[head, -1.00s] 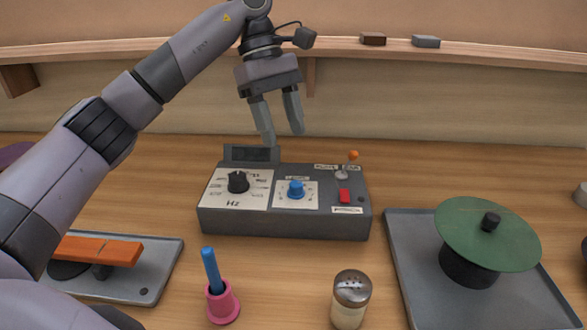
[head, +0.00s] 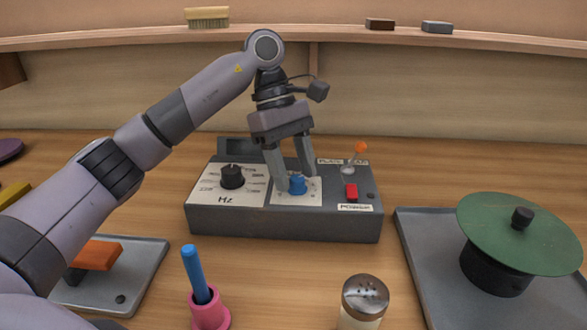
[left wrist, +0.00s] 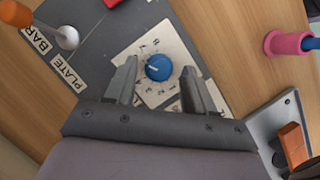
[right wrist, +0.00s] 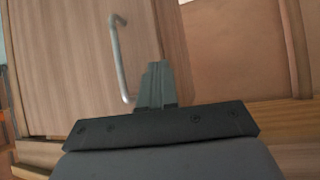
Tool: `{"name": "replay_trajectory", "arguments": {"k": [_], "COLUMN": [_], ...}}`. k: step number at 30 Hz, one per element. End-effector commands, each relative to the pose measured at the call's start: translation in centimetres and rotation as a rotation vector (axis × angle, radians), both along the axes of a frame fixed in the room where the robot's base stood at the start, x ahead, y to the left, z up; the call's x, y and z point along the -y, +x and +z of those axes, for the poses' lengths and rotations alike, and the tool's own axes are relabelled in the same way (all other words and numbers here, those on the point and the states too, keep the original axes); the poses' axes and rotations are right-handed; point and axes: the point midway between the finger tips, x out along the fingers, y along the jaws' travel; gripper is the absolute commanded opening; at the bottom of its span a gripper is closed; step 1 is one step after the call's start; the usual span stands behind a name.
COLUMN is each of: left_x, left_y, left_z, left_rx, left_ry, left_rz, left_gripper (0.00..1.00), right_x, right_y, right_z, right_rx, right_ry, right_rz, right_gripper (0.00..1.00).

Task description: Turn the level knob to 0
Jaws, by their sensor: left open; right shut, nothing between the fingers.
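The level knob (head: 297,185) is a blue knob on a white numbered dial plate, on the grey control box (head: 285,222). In the left wrist view the blue knob (left wrist: 158,67) has a white pointer line, and numbers ring it. My left gripper (head: 296,181) is open, pointing down, with its fingertips at either side of the knob in the head view. In the left wrist view the fingers (left wrist: 160,84) stand apart with the knob between and just beyond their tips; contact cannot be told. My right gripper (right wrist: 155,75) is shut and empty, facing a wooden cabinet.
A black Hz knob (head: 232,177), a red power switch (head: 351,192) and an orange-tipped lever (head: 360,148) are on the box. A pink holder (head: 209,312), a shaker (head: 364,302) and a tray with a green disc (head: 520,234) stand nearby.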

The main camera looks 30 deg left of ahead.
Motion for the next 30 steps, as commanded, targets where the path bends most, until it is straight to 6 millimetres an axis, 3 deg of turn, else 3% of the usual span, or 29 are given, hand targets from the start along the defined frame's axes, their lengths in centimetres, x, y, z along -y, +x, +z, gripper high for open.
{"name": "replay_trajectory", "arguments": {"k": [8, 13, 23, 30], "left_x": [0.05, 0.04, 0.0, -0.06], "left_y": [-0.04, -0.04, -0.08, -0.17], "left_z": [-0.2, -0.18, -0.19, -0.23], "left_rx": [0.0, 0.0, -0.001, 0.001], "left_ry": [0.001, 0.001, 0.001, 0.001], "left_rz": [0.0, 0.0, 0.03, 0.155], "left_gripper": [0.54, 0.0, 0.0, 0.0], "right_x": [-0.02, -0.02, -0.1, -0.19], "right_y": [0.12, 0.16, 0.19, 0.2], "right_z": [0.08, 0.1, 0.05, -0.2], "right_rx": [0.003, 0.004, 0.004, 0.002], "right_ry": [0.001, 0.001, 0.004, 0.009], "right_rz": [0.0, 0.0, -0.003, -0.006], "right_gripper": [0.0, 0.0, 0.0, 0.0]}}
